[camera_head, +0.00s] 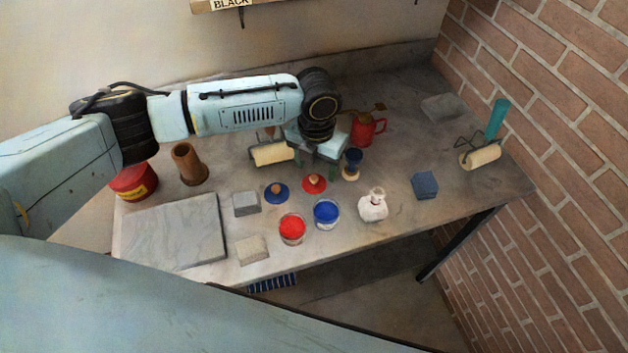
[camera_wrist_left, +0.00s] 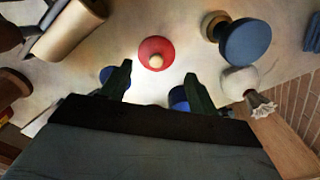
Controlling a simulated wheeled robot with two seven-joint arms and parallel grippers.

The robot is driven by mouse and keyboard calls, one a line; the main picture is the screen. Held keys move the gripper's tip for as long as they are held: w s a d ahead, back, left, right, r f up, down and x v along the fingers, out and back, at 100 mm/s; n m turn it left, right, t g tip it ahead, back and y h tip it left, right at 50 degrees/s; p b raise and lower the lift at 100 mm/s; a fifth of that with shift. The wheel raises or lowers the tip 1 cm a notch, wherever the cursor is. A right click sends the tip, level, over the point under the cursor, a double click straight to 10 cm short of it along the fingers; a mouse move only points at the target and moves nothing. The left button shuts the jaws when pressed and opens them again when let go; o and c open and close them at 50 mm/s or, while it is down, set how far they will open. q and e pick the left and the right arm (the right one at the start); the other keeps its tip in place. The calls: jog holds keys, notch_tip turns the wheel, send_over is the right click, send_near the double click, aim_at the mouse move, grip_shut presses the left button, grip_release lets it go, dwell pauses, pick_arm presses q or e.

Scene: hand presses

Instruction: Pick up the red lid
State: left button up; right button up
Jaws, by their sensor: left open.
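The red lid (camera_head: 314,183), a flat disc with a pale wooden knob, lies on the grey stone table. In the left wrist view the red lid (camera_wrist_left: 156,54) is beyond the fingertips, roughly centred between them, and nothing touches it. My left gripper (camera_head: 329,163) is open and empty, above the table and just behind the red lid. Its two dark fingers (camera_wrist_left: 158,80) stand apart in the wrist view. My right gripper is not in view.
Near the lid are a blue lid (camera_head: 276,193), a red ink jar (camera_head: 292,229), a blue ink jar (camera_head: 326,214), a blue-topped stamp (camera_head: 352,164) and a white bottle (camera_head: 373,205). A roller (camera_head: 271,153) lies behind. A stone slab (camera_head: 175,232) covers the left. A brick wall (camera_head: 560,130) bounds the right.

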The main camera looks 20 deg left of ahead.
aim_at(313, 178)
pick_arm(q)
jog(key=f, duration=0.4)
jog(key=shift+a, duration=0.25)
jog(key=shift+f, duration=0.2)
jog(key=shift+c, duration=0.2)
jog(key=shift+f, duration=0.1)
grip_shut()
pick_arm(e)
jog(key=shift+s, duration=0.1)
